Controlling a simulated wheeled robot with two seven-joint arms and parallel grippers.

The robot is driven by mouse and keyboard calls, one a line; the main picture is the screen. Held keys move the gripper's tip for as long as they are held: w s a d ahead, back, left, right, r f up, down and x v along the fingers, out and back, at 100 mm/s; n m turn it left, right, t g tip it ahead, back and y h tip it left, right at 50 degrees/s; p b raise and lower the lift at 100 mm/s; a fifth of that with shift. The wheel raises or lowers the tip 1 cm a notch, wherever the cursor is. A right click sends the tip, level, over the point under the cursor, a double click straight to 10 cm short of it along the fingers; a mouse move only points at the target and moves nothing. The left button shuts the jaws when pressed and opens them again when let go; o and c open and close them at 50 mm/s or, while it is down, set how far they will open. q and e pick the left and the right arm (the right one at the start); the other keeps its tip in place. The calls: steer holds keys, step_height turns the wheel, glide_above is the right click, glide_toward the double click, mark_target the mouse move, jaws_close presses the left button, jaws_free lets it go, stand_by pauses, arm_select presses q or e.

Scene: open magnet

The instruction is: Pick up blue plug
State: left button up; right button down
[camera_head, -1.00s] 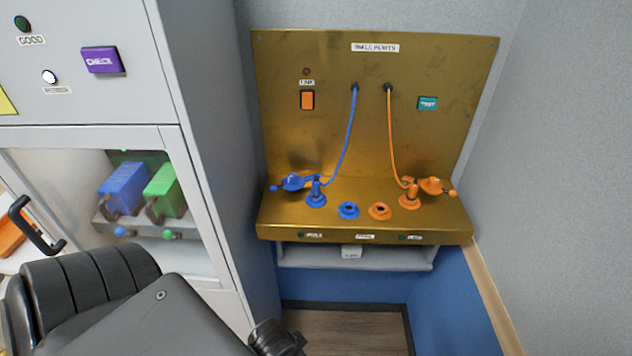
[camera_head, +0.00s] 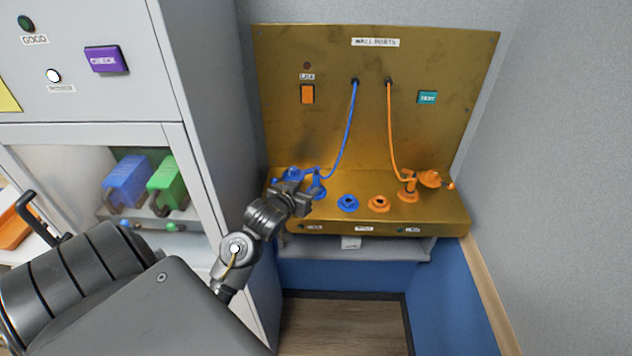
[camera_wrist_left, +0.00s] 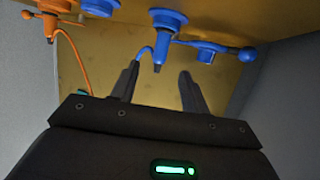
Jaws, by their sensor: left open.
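The blue plug (camera_head: 317,178) stands upright in a blue flanged port (camera_head: 318,193) on the left side of the brass ledge. A blue cable runs from it up to the back panel. My left gripper (camera_head: 300,196) is open and empty, just left of and close to the plug, partly covering the port area. In the left wrist view the plug (camera_wrist_left: 159,50) appears upside down between the two open fingertips (camera_wrist_left: 158,72). I cannot tell whether it is at fingertip depth. My right gripper is not in view.
A blue part with a ball end (camera_head: 293,174) sits left of the plug. An empty blue port (camera_head: 348,203) and orange port (camera_head: 379,204) lie to the right, then an orange plug (camera_head: 410,183). The grey cabinet (camera_head: 205,130) stands close on the left.

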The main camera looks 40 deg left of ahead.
mark_target(315, 179)
arm_select(q)
steer(key=x, duration=0.4)
steer(key=shift+w+f+p, duration=0.1)
steer(key=shift+w+p, duration=0.1)
steer(key=shift+p, duration=0.1)
steer(key=shift+w+a+p, duration=0.15)
steer(key=shift+w+p, duration=0.25)
steer(key=shift+p, duration=0.15)
steer(key=p+x, duration=0.1)
steer(key=x, duration=0.2)
steer(key=shift+w+a+f, duration=0.1)
steer(key=shift+w, duration=0.05)
steer(key=shift+w+a+f+p, duration=0.1)
steer(key=shift+w+f+p, duration=0.15)
steer(key=shift+w+p, duration=0.1)
steer(key=shift+s, duration=0.1)
steer(key=shift+c, duration=0.9)
jaws_close()
steer(key=shift+r, duration=0.1)
